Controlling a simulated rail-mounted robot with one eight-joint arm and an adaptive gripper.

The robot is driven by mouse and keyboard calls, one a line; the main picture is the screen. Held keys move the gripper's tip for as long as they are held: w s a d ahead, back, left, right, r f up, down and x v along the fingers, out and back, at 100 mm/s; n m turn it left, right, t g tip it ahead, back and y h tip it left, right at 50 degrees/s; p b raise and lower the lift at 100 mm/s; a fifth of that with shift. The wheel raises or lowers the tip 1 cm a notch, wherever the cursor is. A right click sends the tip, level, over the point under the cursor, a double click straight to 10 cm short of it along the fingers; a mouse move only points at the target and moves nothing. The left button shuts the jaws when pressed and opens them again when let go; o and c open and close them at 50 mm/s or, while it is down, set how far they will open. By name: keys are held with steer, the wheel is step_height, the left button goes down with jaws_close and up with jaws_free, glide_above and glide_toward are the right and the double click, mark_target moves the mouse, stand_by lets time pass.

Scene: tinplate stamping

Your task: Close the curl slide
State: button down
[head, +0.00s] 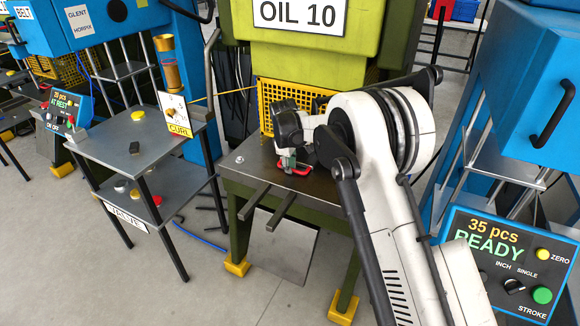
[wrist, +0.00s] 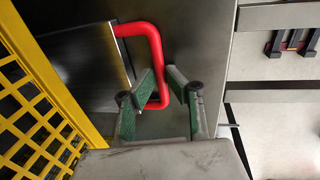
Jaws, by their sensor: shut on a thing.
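A red U-shaped handle (wrist: 154,45) shows in the wrist view, joined to a dark grey sliding plate (wrist: 80,65) at its left. The handle also shows in the head view (head: 304,171), on the metal table under the green OIL 10 press. My gripper (wrist: 162,84) has its green-sided fingers on both sides of the handle's long bar, shut on it near its lower end. My gripper is seen in the head view (head: 287,160) too, low over the table. The plate is hidden there by my arm. A CURL sign (head: 178,116) stands on the bench to the left.
A yellow mesh guard (wrist: 40,100) stands close to the left of the plate. Two dark rails (head: 268,208) stick out from the table's front edge. A blue READY panel (head: 510,265) stands at the right. The floor in front is clear.

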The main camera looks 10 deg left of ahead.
steer(key=shift+w, duration=0.15)
steer(key=shift+w+d+b, duration=0.15)
steer(key=shift+w+d, duration=0.05)
steer(key=shift+w, duration=0.6)
steer(key=shift+w+d+b, duration=0.15)
steer(key=shift+w, duration=0.6)
steer(key=c, duration=1.8)
jaws_free()
steer(key=shift+o, duration=0.2)
step_height(320, 180, up, 12)
steer(key=s, duration=0.2)
steer(key=shift+a, duration=0.25)
steer(key=shift+s, duration=0.1)
